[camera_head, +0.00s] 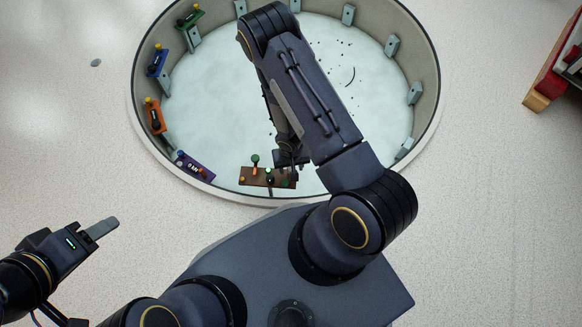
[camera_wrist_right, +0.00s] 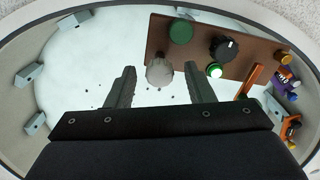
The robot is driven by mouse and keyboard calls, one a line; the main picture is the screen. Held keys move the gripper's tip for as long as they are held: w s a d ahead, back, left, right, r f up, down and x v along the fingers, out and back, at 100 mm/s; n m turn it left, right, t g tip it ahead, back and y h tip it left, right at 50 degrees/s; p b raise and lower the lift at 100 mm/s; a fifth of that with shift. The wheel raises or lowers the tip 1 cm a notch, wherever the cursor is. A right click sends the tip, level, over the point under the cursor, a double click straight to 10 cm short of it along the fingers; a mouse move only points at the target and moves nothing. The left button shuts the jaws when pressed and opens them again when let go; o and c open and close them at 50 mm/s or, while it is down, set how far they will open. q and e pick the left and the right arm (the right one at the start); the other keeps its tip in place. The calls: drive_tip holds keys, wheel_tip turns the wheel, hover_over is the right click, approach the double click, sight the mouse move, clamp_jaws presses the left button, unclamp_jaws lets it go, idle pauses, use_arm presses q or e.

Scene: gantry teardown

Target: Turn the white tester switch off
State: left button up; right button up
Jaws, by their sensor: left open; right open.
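A brown tester panel (camera_head: 256,180) is at the near rim of the round pit in the head view; it also shows in the right wrist view (camera_wrist_right: 207,66). My left gripper (camera_head: 102,228) is open, far from the panel.
Purple (camera_head: 195,165), orange (camera_head: 154,117), blue (camera_head: 157,63) and green (camera_head: 189,18) modules sit along the pit's left wall. Grey brackets (camera_head: 391,46) line the right wall. The pale pit floor is mostly clear. A red object (camera_head: 556,62) stands outside at upper right.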

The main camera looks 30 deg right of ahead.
drive_tip(key=shift+f, duration=0.1)
drive_tip(key=c, duration=1)
drive_tip(key=n, duration=0.5)
drive_tip(key=shift+b, duration=0.4)
drive_tip(key=n, duration=0.6)
drive_tip(key=shift+n+b, duration=0.3)
drive_tip(key=shift+n, duration=0.1)
drive_tip(key=o, duration=1)
